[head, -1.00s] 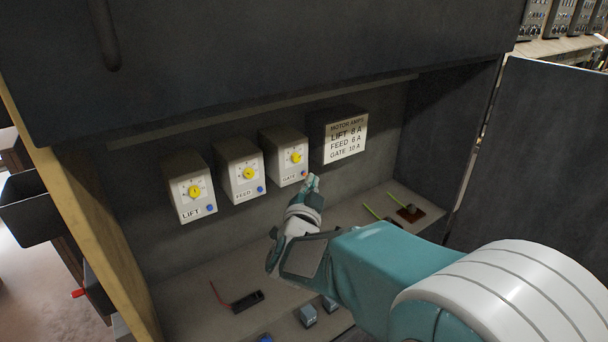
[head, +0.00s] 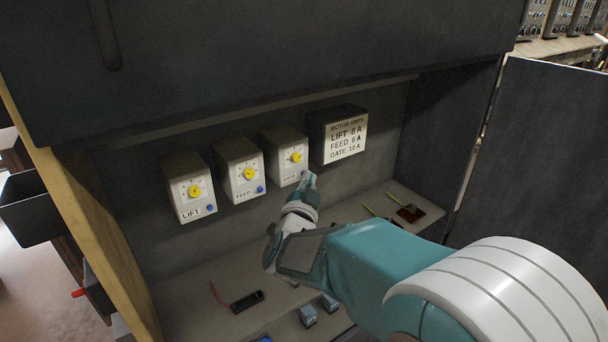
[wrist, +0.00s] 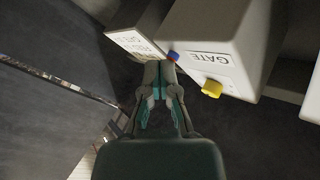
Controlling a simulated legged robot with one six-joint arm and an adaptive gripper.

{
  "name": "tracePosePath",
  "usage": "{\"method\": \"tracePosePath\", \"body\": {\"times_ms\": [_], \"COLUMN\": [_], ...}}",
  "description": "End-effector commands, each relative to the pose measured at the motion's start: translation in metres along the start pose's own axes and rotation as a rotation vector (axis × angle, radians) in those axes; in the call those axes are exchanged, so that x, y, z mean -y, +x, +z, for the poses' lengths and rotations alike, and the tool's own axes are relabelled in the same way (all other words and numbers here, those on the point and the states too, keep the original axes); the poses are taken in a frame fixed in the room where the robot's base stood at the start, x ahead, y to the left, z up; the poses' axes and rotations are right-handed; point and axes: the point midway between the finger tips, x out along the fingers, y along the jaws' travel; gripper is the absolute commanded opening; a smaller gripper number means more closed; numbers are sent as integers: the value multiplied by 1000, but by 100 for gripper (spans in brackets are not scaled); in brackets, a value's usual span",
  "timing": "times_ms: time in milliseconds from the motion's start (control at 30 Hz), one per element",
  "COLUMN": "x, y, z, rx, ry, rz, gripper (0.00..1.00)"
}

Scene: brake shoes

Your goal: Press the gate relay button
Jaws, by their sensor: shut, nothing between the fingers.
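The gate relay (head: 284,153) is a beige box on the cabinet's back wall with a yellow dial (head: 296,158) and a GATE label. In the wrist view the gate relay (wrist: 222,45) shows its blue button (wrist: 173,56) just beyond my fingertips. My gripper (head: 311,178) is shut and empty, its tips at the lower right corner of the relay's face. In the head view the tips hide most or all of the button. In the wrist view my gripper (wrist: 159,68) points at the button; I cannot tell whether they touch.
The feed relay (head: 240,170) and lift relay (head: 188,188) hang to the left. A motor amps sign box (head: 340,136) hangs to the right. The shelf below holds a black part with a red lead (head: 247,300), small grey blocks (head: 308,315) and a brown piece (head: 410,214).

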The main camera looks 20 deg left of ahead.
Motion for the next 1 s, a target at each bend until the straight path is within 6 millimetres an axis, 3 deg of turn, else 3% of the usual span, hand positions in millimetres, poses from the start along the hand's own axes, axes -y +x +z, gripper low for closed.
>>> {"method": "tracePosePath", "body": {"times_ms": [1000], "x": [-7], "y": [-9], "z": [-7], "rx": [0], "ry": [0], "rz": [0], "gripper": [0]}}
